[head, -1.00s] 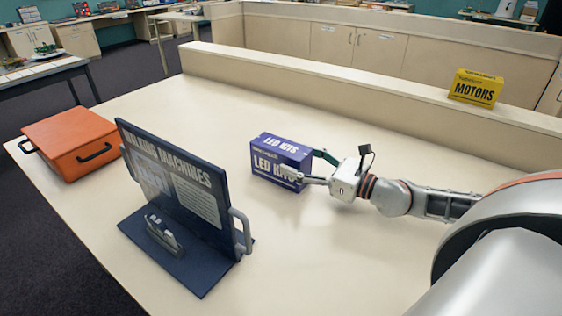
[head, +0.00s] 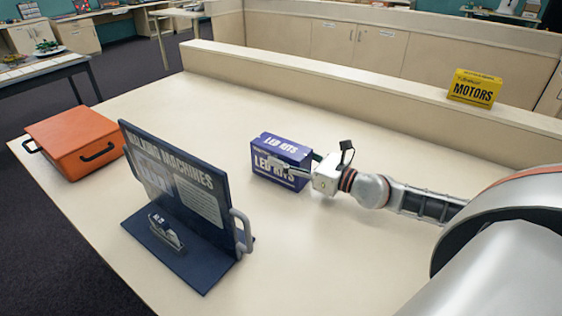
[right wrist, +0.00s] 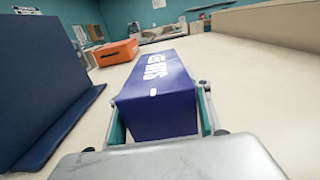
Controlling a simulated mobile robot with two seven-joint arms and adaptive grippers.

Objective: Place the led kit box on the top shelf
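The blue LED kits box (head: 268,163) stands upright on the cream table in the head view. My right gripper (head: 292,168) reaches it from the right, with one finger across the box's front face and the other behind it. In the right wrist view the box (right wrist: 158,98) lies between the two open fingers (right wrist: 160,118); I cannot tell whether they touch it. The raised ledge (head: 340,88) along the back of the table carries a yellow motors box (head: 474,88) at its right. My left gripper is not in view.
A dark blue walking machines display board (head: 180,190) with a grey handle stands in front left of the box. An orange case (head: 70,140) sits at the table's left edge. The table between the box and the ledge is clear.

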